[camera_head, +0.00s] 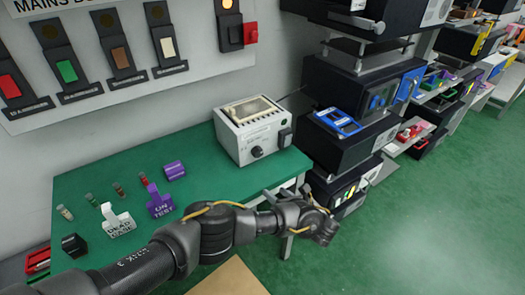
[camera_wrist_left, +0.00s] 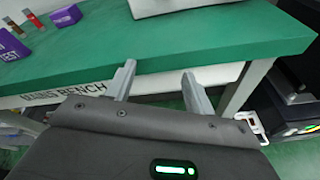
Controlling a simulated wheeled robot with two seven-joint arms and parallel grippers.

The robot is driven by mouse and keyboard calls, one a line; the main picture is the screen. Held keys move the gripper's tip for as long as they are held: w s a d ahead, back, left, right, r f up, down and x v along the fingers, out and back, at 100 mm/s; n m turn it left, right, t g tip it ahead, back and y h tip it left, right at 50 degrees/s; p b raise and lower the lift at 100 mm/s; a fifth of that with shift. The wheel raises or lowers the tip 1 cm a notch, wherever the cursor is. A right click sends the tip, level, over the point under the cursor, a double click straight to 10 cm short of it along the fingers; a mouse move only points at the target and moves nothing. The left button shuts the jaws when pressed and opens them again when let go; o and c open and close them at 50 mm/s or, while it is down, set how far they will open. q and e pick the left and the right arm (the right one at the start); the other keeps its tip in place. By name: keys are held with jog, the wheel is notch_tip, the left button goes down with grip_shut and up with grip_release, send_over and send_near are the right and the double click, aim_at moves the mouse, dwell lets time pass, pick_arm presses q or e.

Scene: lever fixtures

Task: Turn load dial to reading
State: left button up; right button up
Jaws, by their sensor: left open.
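A white instrument box (camera_head: 253,130) with a window on top stands at the right end of the green bench. A round black dial (camera_head: 257,152) is on its front face; its reading is too small to make out. My left gripper (camera_head: 277,193) is at the bench's front edge, below and in front of the box, apart from the dial. In the left wrist view, my left gripper (camera_wrist_left: 159,72) is open and empty, its fingers pointing toward the bench edge. The lower part of the white box (camera_wrist_left: 155,7) shows at the top there; the dial is out of that view. My right gripper is not in view.
The green bench (camera_head: 205,190) has purple (camera_head: 159,202) and white (camera_head: 116,221) label blocks and several small vials at its left. A wall panel (camera_head: 190,50) with coloured switches stands behind. Black equipment racks (camera_head: 350,120) stand close on the right.

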aim_at(260, 153)
pick_arm(q)
notch_tip(260, 153, up, 7)
jog(key=w+m+t+y, duration=0.1)
jog(key=w+m+t, duration=0.1)
jog(key=t, duration=0.1)
jog(key=p+x, duration=0.1)
jog(key=x, duration=0.8)
jog(key=shift+w+d+f, duration=0.15)
jog(key=shift+w+a, duration=0.4)
jog(key=shift+w, duration=0.2)
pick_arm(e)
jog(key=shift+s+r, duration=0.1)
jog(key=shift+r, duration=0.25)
pick_arm(q)
jog(key=shift+c, duration=0.2)
